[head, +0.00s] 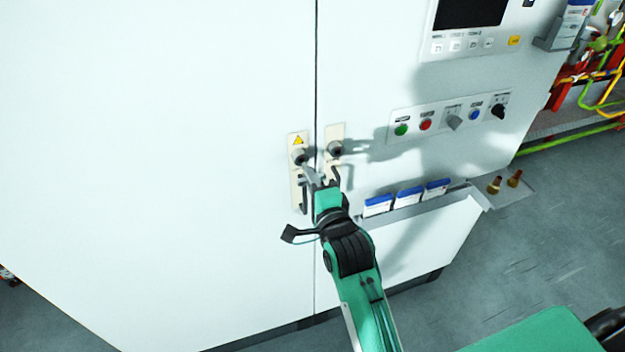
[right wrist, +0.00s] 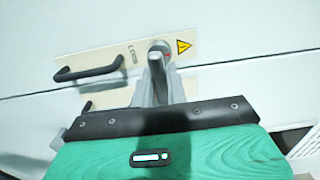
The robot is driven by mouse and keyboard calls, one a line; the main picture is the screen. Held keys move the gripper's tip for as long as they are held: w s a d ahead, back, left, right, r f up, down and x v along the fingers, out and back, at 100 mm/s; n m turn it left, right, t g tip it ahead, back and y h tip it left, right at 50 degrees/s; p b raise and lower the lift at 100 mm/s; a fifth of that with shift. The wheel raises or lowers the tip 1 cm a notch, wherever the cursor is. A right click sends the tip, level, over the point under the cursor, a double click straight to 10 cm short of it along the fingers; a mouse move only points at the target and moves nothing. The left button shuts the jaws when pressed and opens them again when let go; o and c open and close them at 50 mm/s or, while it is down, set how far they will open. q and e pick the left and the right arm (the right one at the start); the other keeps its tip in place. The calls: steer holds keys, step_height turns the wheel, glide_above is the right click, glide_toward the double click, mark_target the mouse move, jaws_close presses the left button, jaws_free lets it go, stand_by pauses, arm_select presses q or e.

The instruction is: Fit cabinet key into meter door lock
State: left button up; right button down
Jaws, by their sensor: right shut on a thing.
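The meter door lock (head: 299,157) is a dark round cylinder on a cream plate with a yellow warning triangle, left of the cabinet's vertical seam. In the right wrist view the lock (right wrist: 160,47) sits just beyond my fingertips. My right gripper (head: 324,180) is shut on the grey cabinet key (head: 309,172), just below and right of this lock. The key (right wrist: 155,62) points at the lock face in the right wrist view. I cannot tell whether its tip is inside or just in front. My left gripper is not in view.
A second lock (head: 335,149) on its own plate is right of the seam. A black door handle (right wrist: 90,68) is beside the lock. A button panel (head: 450,115) and a shelf of blue-and-white boxes (head: 408,197) are to the right. The left door (head: 150,150) is bare.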

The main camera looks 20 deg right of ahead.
steer(key=shift+w, duration=1.7)
steer(key=c, duration=1.3)
jaws_free()
